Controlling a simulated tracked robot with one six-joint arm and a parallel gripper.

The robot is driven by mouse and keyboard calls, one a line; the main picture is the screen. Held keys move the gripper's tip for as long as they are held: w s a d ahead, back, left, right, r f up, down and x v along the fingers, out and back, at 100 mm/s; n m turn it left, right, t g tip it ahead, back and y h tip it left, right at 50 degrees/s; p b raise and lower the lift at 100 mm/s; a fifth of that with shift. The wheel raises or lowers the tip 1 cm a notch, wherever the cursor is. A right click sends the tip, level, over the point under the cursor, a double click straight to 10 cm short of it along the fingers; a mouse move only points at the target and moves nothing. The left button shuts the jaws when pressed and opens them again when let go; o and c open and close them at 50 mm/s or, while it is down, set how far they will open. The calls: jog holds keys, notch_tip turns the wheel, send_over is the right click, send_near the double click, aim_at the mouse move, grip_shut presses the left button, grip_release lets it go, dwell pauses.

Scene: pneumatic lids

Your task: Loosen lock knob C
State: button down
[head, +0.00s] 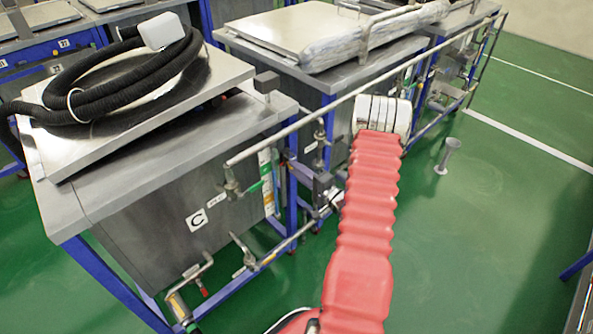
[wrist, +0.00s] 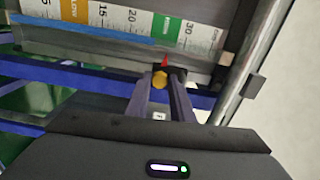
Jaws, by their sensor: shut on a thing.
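In the wrist view my gripper (wrist: 163,82) has its two dark fingers closed around a small brass-yellow knob (wrist: 160,79), which I take to be lock knob C. The knob sits at the fingertips, just below a red pointer (wrist: 166,61) and the lower edge of a coloured number scale (wrist: 130,20). In the head view the steel tank (head: 160,205) with the "C" label (head: 197,220) stands left of my red-sleeved arm. I cannot make out the knob in that view.
A black hose (head: 130,95) lies on the tank's lid (head: 195,85). A long metal rail (head: 330,115) and blue frame legs (head: 292,190) run close to my arm. A small grey post (head: 447,155) stands on the green floor at right, where there is open room.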

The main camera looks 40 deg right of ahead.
jog(key=n, duration=0.5)
jog(key=shift+a+f, duration=0.15)
jog(key=shift+a, duration=0.05)
jog(key=shift+n, duration=0.4)
jog(key=c, duration=1.9)
grip_release()
jog(key=o, duration=0.4)
jog(key=shift+d, duration=0.1)
jog(key=shift+c, duration=0.2)
jog(key=shift+s, duration=0.15)
